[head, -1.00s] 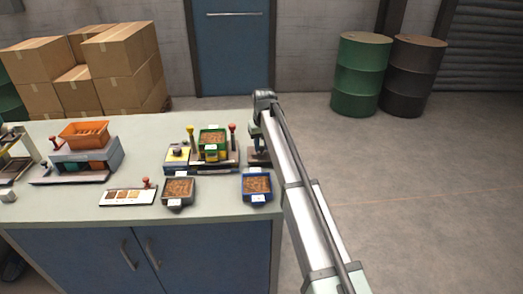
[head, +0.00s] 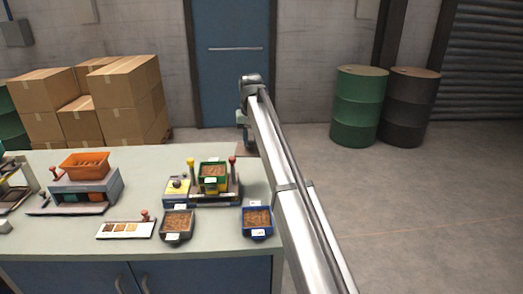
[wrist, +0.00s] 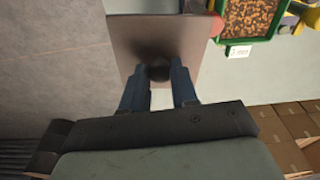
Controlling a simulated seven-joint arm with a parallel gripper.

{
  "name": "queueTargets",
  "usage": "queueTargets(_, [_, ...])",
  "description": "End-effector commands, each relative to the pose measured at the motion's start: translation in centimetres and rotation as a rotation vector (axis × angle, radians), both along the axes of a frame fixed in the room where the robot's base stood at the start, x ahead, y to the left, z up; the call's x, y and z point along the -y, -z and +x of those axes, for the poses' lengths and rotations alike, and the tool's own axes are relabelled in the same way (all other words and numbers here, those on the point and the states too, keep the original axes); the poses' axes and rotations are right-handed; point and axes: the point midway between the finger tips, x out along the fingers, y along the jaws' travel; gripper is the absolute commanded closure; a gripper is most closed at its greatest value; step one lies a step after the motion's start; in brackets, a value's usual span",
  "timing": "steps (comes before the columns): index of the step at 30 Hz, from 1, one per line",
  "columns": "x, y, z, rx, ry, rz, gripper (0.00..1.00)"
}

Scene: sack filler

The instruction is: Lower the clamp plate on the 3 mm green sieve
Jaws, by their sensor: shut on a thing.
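The green sieve (head: 213,181) sits on a dark base between a yellow-topped post and a red-topped post. It is full of brown pellets. Its green rim and a white label, seemingly "3 mm", show at the upper right of the wrist view (wrist: 250,40). My gripper (wrist: 158,82) is shut on the dark round knob of a flat brownish clamp plate (wrist: 135,40). The plate is held level, up off the bench, beside the sieve. In the head view my gripper (head: 245,138) is at the right of the sieve and higher; my arm partly hides the plate (head: 247,150).
The red knob (wrist: 216,26) is close to the plate's edge. A grey tray (head: 177,237) and a blue tray (head: 257,232) with pellets stand in front. An orange bin (head: 85,160) and a colour card (head: 126,229) are at left. Free floor lies right of the bench.

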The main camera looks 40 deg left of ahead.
Motion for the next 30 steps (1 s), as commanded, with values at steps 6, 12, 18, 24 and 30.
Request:
queueTargets(6, [-4.1,-1.2,-5.3,0.001,-0.053,0.0,1.0])
queueTargets(12, [-6.9,-2.1,-9.5,0.0,-0.094,0.0,1.0])
queueTargets(18, [-8.2,-2.5,-11.6,0.001,-0.114,0.0,1.0])
queueTargets(24, [-8.3,-2.3,-12.0,0.0,-0.117,0.0,1.0])
queueTargets(30, [-8.3,-1.3,-12.0,0.0,-0.117,0.0,1.0])
